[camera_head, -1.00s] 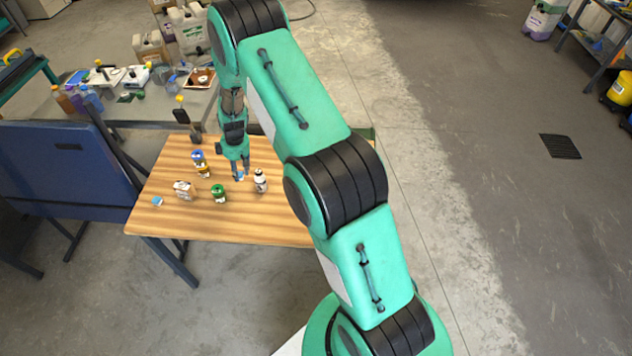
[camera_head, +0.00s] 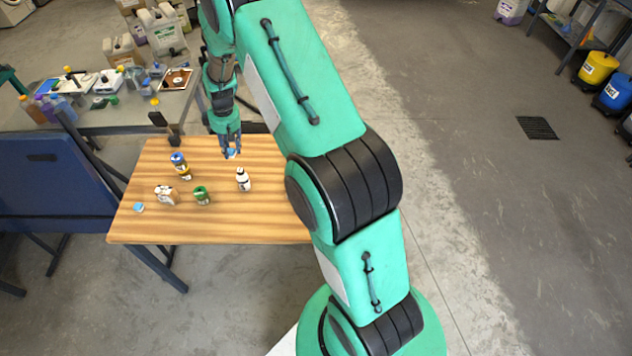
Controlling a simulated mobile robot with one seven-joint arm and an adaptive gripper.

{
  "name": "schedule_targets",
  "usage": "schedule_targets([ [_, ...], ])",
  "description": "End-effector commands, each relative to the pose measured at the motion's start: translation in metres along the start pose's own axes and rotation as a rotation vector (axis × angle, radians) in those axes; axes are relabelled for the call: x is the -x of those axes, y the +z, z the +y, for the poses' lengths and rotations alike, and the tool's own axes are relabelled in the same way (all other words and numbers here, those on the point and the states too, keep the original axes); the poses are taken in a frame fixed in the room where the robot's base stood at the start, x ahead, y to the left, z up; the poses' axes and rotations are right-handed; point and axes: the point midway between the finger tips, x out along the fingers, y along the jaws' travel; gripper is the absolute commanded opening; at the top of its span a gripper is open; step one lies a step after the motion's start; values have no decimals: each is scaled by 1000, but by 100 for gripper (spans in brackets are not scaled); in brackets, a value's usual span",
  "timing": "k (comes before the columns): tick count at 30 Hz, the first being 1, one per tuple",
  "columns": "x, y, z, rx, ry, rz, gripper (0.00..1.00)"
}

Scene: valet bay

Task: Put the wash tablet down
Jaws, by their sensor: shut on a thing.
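My gripper (camera_head: 231,152) points down over the back part of the wooden table (camera_head: 225,220). It is shut on a small light-blue piece, the wash tablet (camera_head: 232,154), which shows between and beside the fingertips. I cannot tell whether the tablet touches the tabletop. Another small blue block (camera_head: 138,207) lies near the table's front left edge.
On the table stand a white bottle (camera_head: 243,180), a green-lidded jar (camera_head: 202,195), a blue-capped container (camera_head: 180,165) and a small carton (camera_head: 166,195). A cluttered grey bench (camera_head: 120,122) is behind. The wooden top is clear at the front and right.

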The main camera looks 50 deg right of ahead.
Motion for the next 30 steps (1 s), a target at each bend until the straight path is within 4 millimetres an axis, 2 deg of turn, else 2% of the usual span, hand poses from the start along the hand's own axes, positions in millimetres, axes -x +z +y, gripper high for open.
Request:
schedule_targets([
  [9,11,90,70,-433,45,-4,13],
  [15,18,156,106,-732,75,-2,13],
  [21,25,216,132,-1004,103,4,13],
  [30,30,270,149,-1246,128,14,13],
])
